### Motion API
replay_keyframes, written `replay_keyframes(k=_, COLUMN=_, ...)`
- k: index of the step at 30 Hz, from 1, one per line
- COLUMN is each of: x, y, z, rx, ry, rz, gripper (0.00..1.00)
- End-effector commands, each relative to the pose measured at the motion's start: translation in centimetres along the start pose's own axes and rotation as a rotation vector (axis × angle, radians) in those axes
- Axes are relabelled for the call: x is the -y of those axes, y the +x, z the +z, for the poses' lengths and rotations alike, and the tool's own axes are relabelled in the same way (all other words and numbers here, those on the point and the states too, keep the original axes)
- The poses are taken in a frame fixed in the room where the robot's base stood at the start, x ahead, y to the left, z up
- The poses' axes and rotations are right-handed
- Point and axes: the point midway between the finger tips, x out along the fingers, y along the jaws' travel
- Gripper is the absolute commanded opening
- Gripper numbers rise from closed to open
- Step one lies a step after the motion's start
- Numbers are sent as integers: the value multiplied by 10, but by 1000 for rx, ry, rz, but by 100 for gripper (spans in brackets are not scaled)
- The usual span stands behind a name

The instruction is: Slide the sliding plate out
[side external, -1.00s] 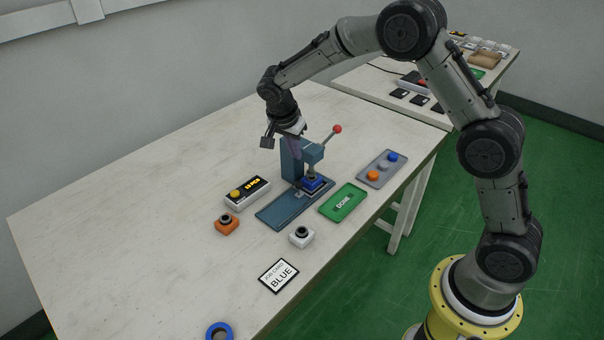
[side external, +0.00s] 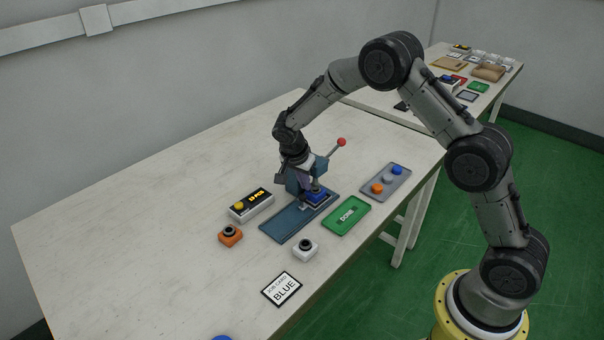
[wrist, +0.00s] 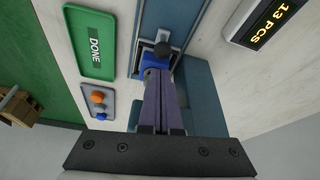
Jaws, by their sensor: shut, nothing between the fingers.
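The blue-grey press (side external: 296,179) stands on the table with its red-ball lever (side external: 341,142) raised. A long flat track (side external: 287,223) runs forward from it. The sliding plate cannot be told clearly from the track around the block. My gripper (wrist: 158,78) is shut and empty, pointing down at the press, with its fingertips close to the block. Whether they touch it is unclear.
A counter box (side external: 251,205), an orange button box (side external: 230,236), a white button box (side external: 305,249) and a BLUE job card (side external: 282,288) lie nearby. The left tabletop is clear.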

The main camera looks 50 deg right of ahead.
Motion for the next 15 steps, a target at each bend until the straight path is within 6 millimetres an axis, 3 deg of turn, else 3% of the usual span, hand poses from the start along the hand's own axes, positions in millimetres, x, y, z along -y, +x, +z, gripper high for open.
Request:
replay_keyframes(k=6, x=0, y=19, z=0, rx=0, ry=1, rz=1, gripper=0)
replay_keyframes(k=15, x=0, y=22, z=0, rx=0, ry=0, rz=0, gripper=0)
